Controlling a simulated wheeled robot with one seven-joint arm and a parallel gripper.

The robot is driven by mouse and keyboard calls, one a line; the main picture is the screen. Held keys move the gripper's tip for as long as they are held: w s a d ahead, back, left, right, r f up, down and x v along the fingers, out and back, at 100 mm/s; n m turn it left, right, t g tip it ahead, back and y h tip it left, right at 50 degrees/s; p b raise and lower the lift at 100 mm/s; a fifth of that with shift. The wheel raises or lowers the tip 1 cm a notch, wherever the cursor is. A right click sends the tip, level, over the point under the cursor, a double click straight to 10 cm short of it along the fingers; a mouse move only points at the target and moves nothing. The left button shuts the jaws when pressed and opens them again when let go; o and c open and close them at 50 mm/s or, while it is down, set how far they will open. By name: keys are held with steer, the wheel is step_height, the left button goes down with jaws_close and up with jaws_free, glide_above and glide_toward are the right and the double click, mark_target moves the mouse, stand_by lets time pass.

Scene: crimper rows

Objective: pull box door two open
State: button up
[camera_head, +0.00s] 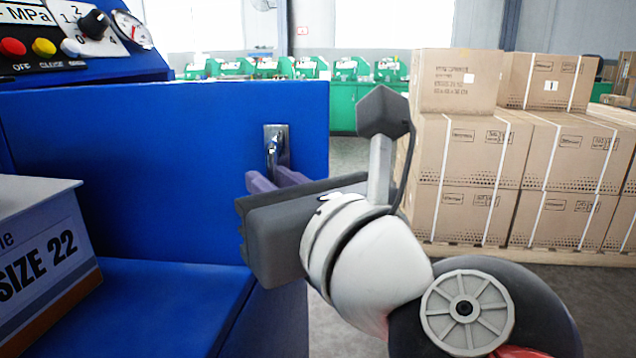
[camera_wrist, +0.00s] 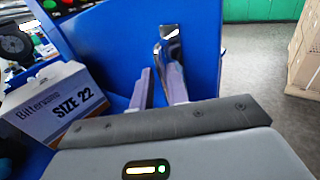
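A blue door panel (camera_head: 150,170) fills the left of the head view, with a shiny metal handle (camera_head: 277,145) near its right edge. The door (camera_wrist: 120,45) and handle (camera_wrist: 171,42) also show in the wrist view. My gripper (camera_head: 275,180) is at the handle's lower end, its two purple-grey fingers apart. In the wrist view my gripper (camera_wrist: 158,80) has a visible gap between the fingers, with the handle's lower end at or just beyond their tips. I cannot tell whether either finger touches it. Whether the door stands ajar is unclear.
A carton marked SIZE 22 (camera_head: 45,255) sits at the left on a blue ledge (camera_head: 170,310). A control panel (camera_head: 70,35) with buttons and a gauge is above the door. Stacked cartons (camera_head: 470,170) stand at the right; open floor (camera_head: 350,155) lies between.

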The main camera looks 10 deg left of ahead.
steer(key=o, duration=0.4)
steer(key=shift+s+a, duration=0.15)
steer(key=shift+a, duration=0.2)
steer(key=shift+c, duration=0.2)
steer(key=shift+d, duration=0.1)
steer(key=shift+d, duration=0.1)
steer(key=v, duration=0.7)
steer(key=shift+s, duration=0.25)
steer(key=shift+d, duration=0.15)
